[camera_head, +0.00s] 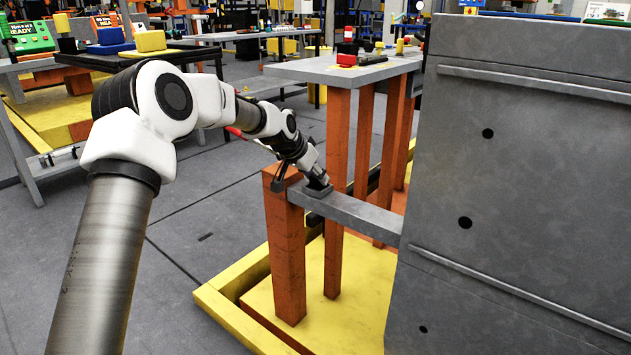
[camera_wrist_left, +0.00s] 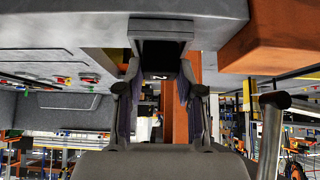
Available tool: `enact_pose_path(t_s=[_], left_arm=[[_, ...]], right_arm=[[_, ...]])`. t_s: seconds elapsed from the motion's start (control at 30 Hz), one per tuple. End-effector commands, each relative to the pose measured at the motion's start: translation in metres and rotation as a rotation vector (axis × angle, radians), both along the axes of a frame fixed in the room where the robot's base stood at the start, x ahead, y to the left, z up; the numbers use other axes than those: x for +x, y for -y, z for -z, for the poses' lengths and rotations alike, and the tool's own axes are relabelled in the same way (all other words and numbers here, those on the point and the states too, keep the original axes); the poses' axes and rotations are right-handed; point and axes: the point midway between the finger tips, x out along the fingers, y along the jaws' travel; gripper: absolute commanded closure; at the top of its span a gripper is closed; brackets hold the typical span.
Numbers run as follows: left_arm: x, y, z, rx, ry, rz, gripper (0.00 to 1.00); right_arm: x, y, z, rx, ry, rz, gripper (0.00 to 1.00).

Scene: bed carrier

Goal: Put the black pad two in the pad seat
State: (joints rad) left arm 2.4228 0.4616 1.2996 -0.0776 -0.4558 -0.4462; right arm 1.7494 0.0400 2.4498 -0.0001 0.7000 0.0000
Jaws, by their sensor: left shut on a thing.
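The black pad two (camera_head: 318,191) is a small dark block at the left end of a grey beam (camera_head: 355,214), beside an orange post. My left gripper (camera_head: 316,181) comes down onto it from above and is shut on it. The pad seat cannot be told apart from the beam; the pad and gripper cover that spot. My right gripper is not in view.
An orange post (camera_head: 286,245) stands just left of the pad. A large grey panel (camera_head: 520,180) fills the right side. A grey table (camera_head: 345,68) with small coloured items stands behind. A yellow base frame (camera_head: 225,318) lies below; the grey floor on the left is open.

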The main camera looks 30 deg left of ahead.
Motion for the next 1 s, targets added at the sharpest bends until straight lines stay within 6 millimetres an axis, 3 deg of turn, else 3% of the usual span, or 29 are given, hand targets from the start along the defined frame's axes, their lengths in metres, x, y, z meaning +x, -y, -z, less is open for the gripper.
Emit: enact_pose_path(t_s=[0.17, 0.2, 0.23, 0.27, 0.57, 0.67, 1.0], left_arm=[[0.000, 0.000, 0.000, 0.000, -0.001, 0.000, 1.00], [0.000, 0.000, 0.000, 0.000, -0.001, 0.000, 0.53], [0.000, 0.000, 0.000, 0.000, -0.001, 0.000, 0.42], [0.000, 0.000, 0.000, 0.000, -0.001, 0.000, 0.39], [0.000, 0.000, -0.001, 0.000, 0.000, 0.000, 0.39], [-0.005, 0.000, -0.010, -0.001, 0.000, -0.001, 0.39], [-0.055, -0.004, -0.077, -0.003, 0.003, 0.001, 0.39]], right_arm=[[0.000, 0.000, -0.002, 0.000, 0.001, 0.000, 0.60], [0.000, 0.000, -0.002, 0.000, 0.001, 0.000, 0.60], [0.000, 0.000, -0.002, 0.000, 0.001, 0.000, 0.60], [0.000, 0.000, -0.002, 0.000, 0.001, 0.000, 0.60], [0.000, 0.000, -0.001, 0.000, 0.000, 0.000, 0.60], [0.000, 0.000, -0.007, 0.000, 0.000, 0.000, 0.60], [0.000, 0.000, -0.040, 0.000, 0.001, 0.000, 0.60]])
